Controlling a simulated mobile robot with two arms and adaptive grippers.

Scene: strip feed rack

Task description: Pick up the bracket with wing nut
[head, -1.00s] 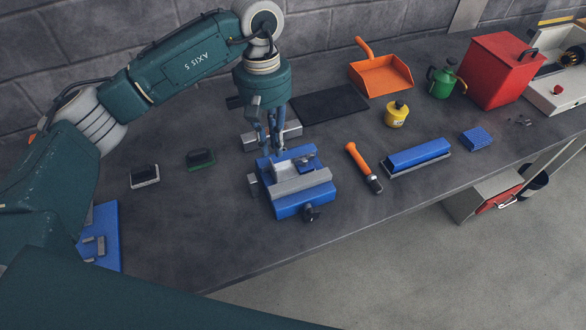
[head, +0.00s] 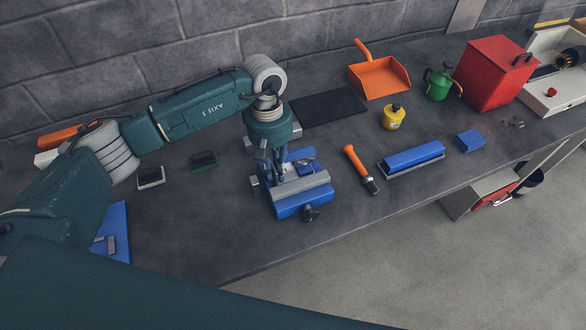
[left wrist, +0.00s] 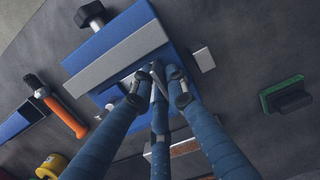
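My left gripper (head: 268,180) points down at the rear left of a blue fixture (head: 290,208) with a grey jaw bar (head: 302,187). In the left wrist view its fingertips (left wrist: 157,85) sit close together just behind the grey jaw bar (left wrist: 118,55). Grey metal shows among the fingertips, but I cannot tell whether they grip it. I cannot clearly make out the bracket with wing nut. A small dark grey part (head: 306,165) lies at the fixture's rear right. A small grey block (head: 254,187) stands at its left. My right gripper is not in view.
A dark mat (head: 330,105) lies behind. Two small brushes or blocks, grey (head: 150,177) and green (head: 205,162), lie left. The bench's front edge is close.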

